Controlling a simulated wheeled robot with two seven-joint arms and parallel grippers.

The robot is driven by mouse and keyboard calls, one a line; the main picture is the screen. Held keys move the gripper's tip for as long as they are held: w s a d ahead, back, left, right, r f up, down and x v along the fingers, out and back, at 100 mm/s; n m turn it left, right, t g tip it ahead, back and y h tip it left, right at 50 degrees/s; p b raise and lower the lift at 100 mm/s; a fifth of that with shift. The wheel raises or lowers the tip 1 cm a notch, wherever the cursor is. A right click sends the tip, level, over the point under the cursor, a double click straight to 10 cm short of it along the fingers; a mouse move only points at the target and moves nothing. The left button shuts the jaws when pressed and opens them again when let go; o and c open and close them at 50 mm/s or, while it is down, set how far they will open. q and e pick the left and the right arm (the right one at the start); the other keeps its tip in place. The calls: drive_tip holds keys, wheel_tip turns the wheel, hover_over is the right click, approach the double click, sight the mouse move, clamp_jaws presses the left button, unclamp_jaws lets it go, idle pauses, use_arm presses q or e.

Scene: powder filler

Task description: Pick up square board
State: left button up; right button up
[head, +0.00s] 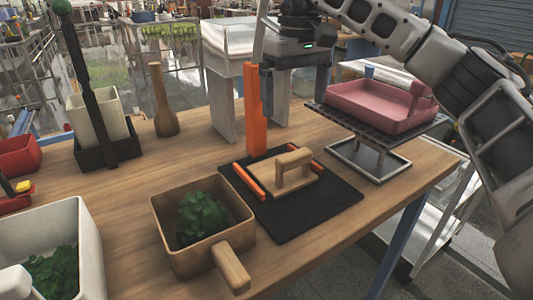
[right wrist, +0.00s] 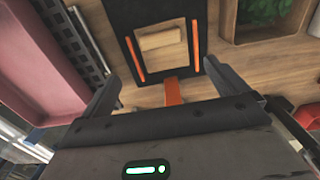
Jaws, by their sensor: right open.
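The square board (head: 264,181) is a light wooden plate with a raised handle (head: 296,168). It lies on a black mat (head: 325,205) between two orange rails, in the middle of the table. In the right wrist view the board (right wrist: 160,48) shows from above, with its handle across it. My right gripper (head: 294,88) is open and empty, above and behind the board, with its fingers pointing down. In the right wrist view, my right gripper's fingers (right wrist: 166,62) are wide apart, with the board beyond them. My left gripper is not in view.
An upright orange post (head: 255,115) stands just behind the board. A wooden box with a handle (head: 203,250) holds greens in front left. A pink tray (head: 380,105) sits on a raised stand at right. A wooden pestle (head: 164,108) stands behind left. The table between is clear.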

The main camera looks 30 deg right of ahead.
drive_tip(key=b, duration=0.2)
hover_over(294, 152)
wheel_tip(294, 152, down, 5)
drive_tip(key=shift+r, duration=0.1)
wheel_tip(294, 152, down, 4)
drive_tip(key=shift+f, duration=0.15)
drive_tip(key=shift+a+f, duration=0.1)
drive_tip(key=shift+f, duration=3.1)
drive_tip(key=c, duration=1.1)
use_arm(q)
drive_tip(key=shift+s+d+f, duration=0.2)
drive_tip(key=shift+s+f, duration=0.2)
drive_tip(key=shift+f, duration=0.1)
